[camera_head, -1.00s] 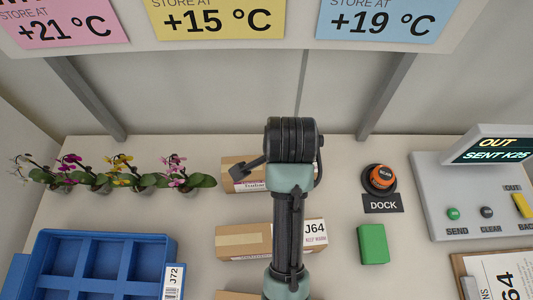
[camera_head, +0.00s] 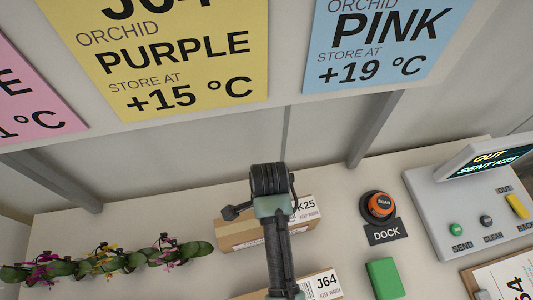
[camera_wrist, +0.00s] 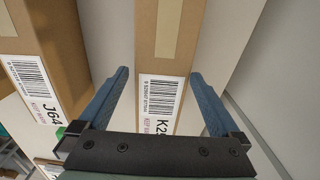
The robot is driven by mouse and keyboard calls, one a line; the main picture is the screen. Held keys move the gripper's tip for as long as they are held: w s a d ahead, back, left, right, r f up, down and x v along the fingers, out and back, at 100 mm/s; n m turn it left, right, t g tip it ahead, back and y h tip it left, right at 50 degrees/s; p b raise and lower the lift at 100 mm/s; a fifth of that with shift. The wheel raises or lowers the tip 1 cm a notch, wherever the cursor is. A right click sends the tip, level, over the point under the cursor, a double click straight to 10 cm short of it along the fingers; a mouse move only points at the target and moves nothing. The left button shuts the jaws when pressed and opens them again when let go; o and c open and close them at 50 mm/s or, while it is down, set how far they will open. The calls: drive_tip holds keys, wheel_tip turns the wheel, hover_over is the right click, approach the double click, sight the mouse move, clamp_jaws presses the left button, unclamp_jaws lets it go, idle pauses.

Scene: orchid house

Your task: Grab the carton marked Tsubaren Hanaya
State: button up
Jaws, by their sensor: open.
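A brown carton with a white K25 label (camera_head: 238,232) lies on the bench behind my arm in the head view, partly hidden by it. In the wrist view the K25 carton (camera_wrist: 163,64) runs up between the two blue fingers of my gripper (camera_wrist: 158,74). The fingers are open, one on each side of it, with no visible grip. A second carton, marked J64 (camera_head: 312,292), lies nearer in the head view and left of my gripper in the wrist view (camera_wrist: 55,50). I cannot read the name Tsubaren Hanaya on either carton.
Potted orchids (camera_head: 105,262) stand at the left. An orange scan button (camera_head: 379,205) above a DOCK sign (camera_head: 386,235), a green block (camera_head: 384,278) and a control console (camera_head: 450,205) are at the right. Temperature signs (camera_head: 165,60) hang above.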

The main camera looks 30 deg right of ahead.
drive_tip(key=shift+w+a+f, duration=0.1)
drive_tip(key=shift+f, duration=1.6)
drive_tip(key=shift+w+f, duration=0.1)
drive_tip(key=shift+f, duration=1.6)
drive_tip(key=shift+c, duration=0.3)
drive_tip(key=shift+r, duration=0.1)
clamp_jaws()
